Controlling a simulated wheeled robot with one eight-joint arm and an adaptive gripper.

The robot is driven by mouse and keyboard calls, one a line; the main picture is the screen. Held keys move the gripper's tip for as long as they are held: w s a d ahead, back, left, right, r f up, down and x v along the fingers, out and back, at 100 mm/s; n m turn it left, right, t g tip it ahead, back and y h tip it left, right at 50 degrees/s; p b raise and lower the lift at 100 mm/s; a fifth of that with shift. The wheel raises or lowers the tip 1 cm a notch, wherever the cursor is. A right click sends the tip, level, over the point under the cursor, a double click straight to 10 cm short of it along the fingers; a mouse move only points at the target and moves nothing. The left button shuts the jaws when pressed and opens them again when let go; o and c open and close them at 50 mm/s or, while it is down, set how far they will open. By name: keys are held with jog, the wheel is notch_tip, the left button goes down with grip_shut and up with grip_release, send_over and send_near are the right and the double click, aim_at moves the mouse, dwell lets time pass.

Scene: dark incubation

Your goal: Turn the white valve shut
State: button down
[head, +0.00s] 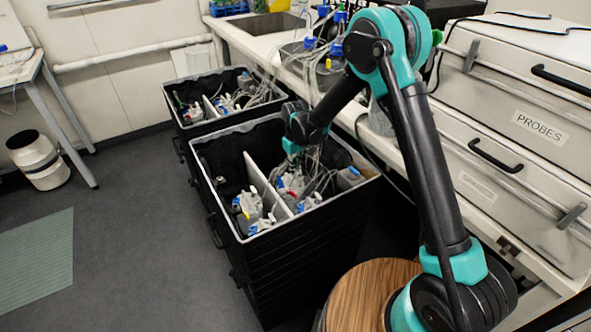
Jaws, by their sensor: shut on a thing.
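My gripper (292,148) points down into the nearer black bin (300,262), over the tubing in its right-hand part. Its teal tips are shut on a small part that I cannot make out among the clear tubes. No white valve can be told apart for certain; the small white and blue fittings (290,182) below the tips are too small to name. My arm reaches in from the right and hides part of the bin's far right side.
A white divider (262,190) splits the nearer bin; white and blue fittings (247,207) lie left of it. A second black bin (215,98) stands behind.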

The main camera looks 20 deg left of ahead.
jog(key=c, duration=1.6)
grip_release()
jog(key=shift+r, duration=4.05)
